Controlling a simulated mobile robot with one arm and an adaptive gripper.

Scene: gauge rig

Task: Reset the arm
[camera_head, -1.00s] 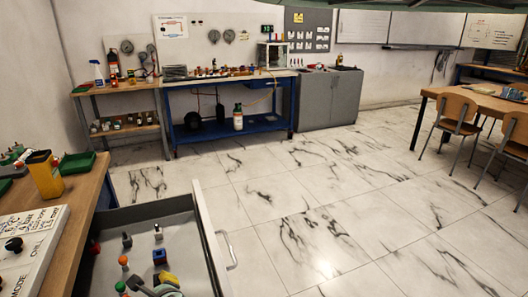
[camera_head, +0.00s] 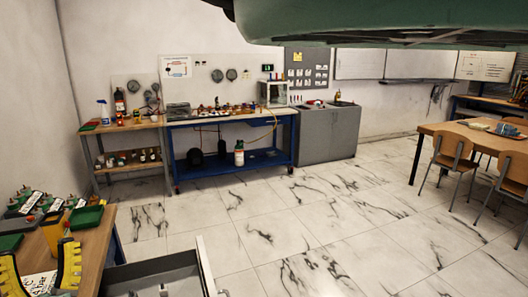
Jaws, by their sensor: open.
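My gripper (camera_head: 38,250) shows at the lower left corner as two yellow and black fingers. The fingers stand wide apart with nothing held between them, so it is open. They are in front of the near wooden bench (camera_head: 92,243), and part of a white panel with writing (camera_head: 40,284) shows between them. The rest of my arm cannot be made out at this corner.
A blue workbench (camera_head: 225,177) stands at the back; the marble floor (camera_head: 300,225) is clear.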

